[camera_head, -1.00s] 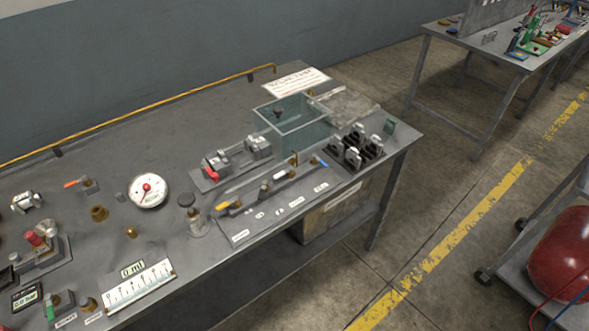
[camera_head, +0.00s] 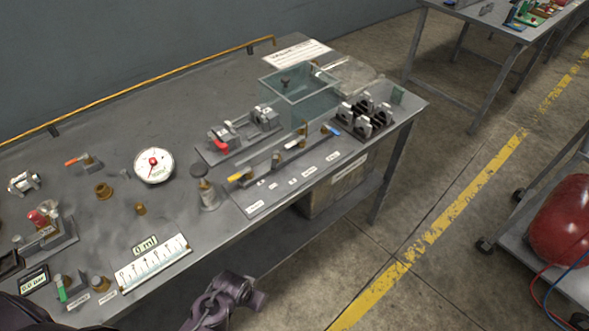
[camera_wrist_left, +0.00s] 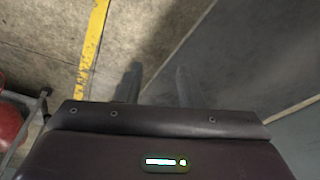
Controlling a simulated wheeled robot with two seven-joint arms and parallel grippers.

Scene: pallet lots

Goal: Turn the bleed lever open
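Several small levers stand on the grey bench, and their labels are too small to read, so I cannot tell which is the bleed lever. There is a yellow lever (camera_head: 240,176), a blue lever (camera_head: 332,130), a red lever (camera_head: 219,146), an orange lever (camera_head: 76,161) and a green lever (camera_head: 61,291). My left gripper (camera_wrist_left: 157,85) shows in the left wrist view with its two fingers apart and nothing between them, over the floor. In the head view a dark arm part of mine shows in front of the bench's front edge, touching no lever.
A cardboard box (camera_head: 335,192) sits beneath. A red tank (camera_head: 565,222) on a cart stands right.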

